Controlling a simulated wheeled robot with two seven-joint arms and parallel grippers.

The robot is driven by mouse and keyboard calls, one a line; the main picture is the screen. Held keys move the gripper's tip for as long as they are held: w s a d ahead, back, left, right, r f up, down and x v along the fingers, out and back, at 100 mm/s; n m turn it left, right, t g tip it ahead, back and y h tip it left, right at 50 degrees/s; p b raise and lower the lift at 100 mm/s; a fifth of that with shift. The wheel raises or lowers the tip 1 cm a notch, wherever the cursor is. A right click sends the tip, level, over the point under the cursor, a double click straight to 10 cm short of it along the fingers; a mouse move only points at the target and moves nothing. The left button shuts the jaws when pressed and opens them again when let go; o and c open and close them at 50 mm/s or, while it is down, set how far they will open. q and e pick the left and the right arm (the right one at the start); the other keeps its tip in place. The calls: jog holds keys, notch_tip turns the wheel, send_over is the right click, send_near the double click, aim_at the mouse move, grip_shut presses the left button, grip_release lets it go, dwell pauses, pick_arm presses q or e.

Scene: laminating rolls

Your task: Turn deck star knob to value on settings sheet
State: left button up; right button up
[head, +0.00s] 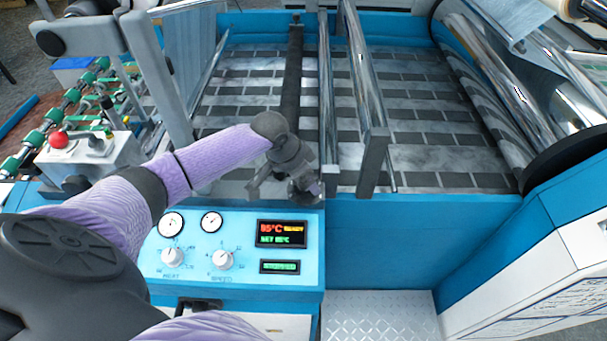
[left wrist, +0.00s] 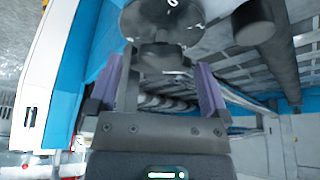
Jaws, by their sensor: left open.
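My left gripper (head: 299,184) reaches over the blue control panel to the near edge of the roller deck. In the left wrist view my left gripper (left wrist: 160,82) is open, with its purple-padded fingers spread. A dark round knob (left wrist: 165,20) with a pale mark on its face sits just beyond the fingertips, on a short dark stem. The fingers look apart from it. In the head view the gripper mostly hides this spot. A white sheet with printed lines (head: 560,318) is on the machine side at lower right; its text is too small to read.
Chrome rollers (head: 360,70) and a dark bar (head: 292,75) cross the deck. A red button box (head: 75,152) stands at left.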

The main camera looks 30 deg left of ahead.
pick_arm(q)
jog(key=c, duration=1.1)
jog(key=shift+c, duration=0.2)
pick_arm(e)
jog(key=shift+a, duration=0.5)
